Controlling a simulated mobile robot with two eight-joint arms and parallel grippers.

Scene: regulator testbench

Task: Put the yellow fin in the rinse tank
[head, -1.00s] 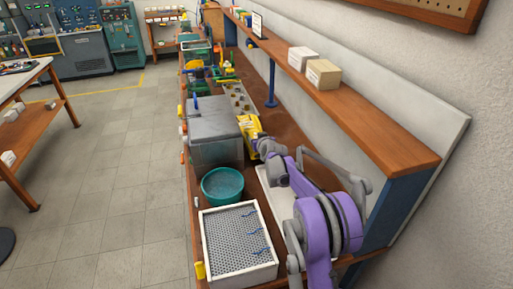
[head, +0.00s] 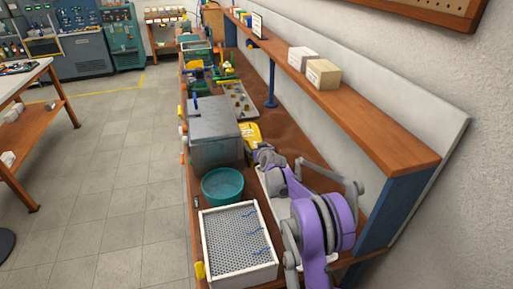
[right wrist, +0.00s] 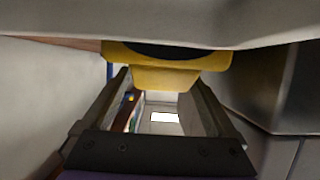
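A yellow piece (head: 250,132), which I take for the yellow fin, shows beside the right side of a grey metal tank, partly hidden by the tank and my right gripper (head: 262,153). In the right wrist view the yellow piece (right wrist: 165,77) has a dark oval on top and spans the gap at the tips of my right gripper (right wrist: 160,82). The fingers are apart; I cannot tell whether they press on it. The grey metal tank (head: 213,145) and a round teal basin (head: 222,187) stand on the bench; which is the rinse tank is unclear. My left gripper is out of view.
A white-rimmed perforated tray (head: 204,245) with small blue pieces stands at the near end of the bench. A wooden shelf (head: 375,110) on a blue post (head: 271,85) overhangs the right side. A tray of small parts (head: 238,98) sits beyond the tank.

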